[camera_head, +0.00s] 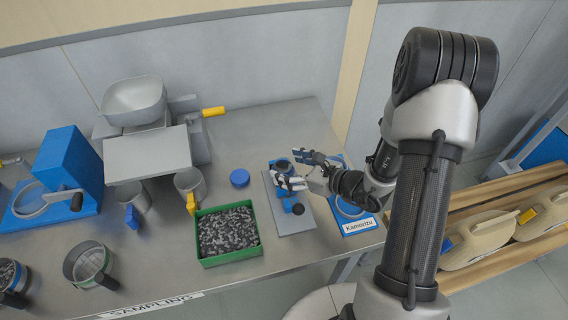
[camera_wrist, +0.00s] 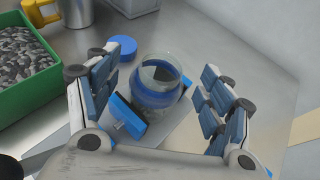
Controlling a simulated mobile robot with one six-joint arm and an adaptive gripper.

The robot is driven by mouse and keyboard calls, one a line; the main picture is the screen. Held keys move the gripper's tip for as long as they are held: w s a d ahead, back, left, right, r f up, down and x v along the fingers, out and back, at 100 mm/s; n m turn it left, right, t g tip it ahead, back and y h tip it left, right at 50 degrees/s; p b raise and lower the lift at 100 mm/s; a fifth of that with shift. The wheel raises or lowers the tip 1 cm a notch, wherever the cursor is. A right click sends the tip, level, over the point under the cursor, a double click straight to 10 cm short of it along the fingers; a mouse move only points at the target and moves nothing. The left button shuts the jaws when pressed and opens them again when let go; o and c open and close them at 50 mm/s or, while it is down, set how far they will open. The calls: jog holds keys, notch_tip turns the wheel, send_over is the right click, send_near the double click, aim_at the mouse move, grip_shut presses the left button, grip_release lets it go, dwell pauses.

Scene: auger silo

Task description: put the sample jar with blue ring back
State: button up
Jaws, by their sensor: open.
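The clear glass sample jar with a blue ring (camera_wrist: 158,85) stands upright on a grey plate (camera_wrist: 175,132), seen from above in the wrist view. A blue block with a small knob (camera_wrist: 127,116) is close beside it on the plate. My gripper (camera_wrist: 162,76) is open, with one finger on each side of the jar; whether they touch it I cannot tell. In the head view my gripper (camera_head: 300,172) is over the plate (camera_head: 292,220) and mostly hides the jar. A round blue lid (camera_head: 240,178) lies on the table to the left.
A green tray of dark grain (camera_head: 228,232) stands left of the plate. A blue-edged place labelled Kamostzu (camera_head: 357,227) is at the table's right edge. Metal cups (camera_head: 188,183), a scale-like device (camera_head: 147,153) and a blue machine (camera_head: 70,163) fill the left side.

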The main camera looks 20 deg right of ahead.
jog(key=p+v, duration=0.2)
jog(key=v, duration=0.7)
jog(key=s+a+r+n+g, duration=0.9)
jog(key=s+a+r+n, duration=0.35)
jog(key=n, duration=0.45)
jog(key=s+d+r+n+t+h, duration=0.3)
jog(key=s+d+r+n+h, duration=0.3)
jog(key=n, duration=0.5)
jog(key=shift+s+r+n+h, duration=0.35)
jog(key=shift+r+h, duration=0.45)
jog(key=shift+h, duration=0.3)
